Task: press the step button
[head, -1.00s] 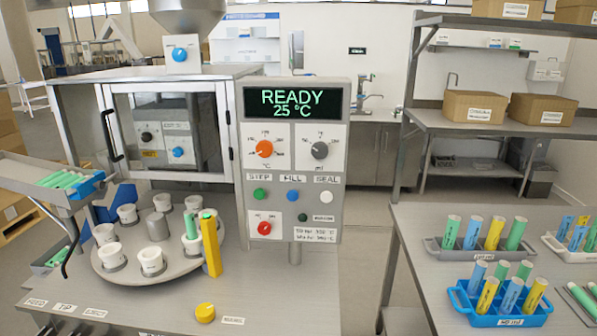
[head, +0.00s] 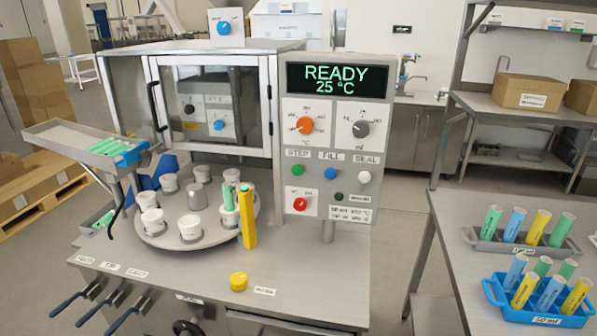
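The green step button (head: 297,170) sits on the grey control panel (head: 375,211), under the label STEP. A blue button (head: 342,177) under FILL and a white button (head: 364,177) under SEAL are to its right. The panel's display (head: 337,78) reads READY 25 °C. The round turntable (head: 175,240) left of the panel carries several white cups, and a green tube (head: 228,196) stands in one holder. A yellow upright piece (head: 248,218) stands at its right edge. Neither of my grippers shows in the head view.
A yellow round knob (head: 238,281) sits on the bench front. A tilted tray (head: 62,134) with green tubes is at the left. Racks of coloured tubes, one of them blue (head: 497,297), stand on the right table. The floor between bench and table is open.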

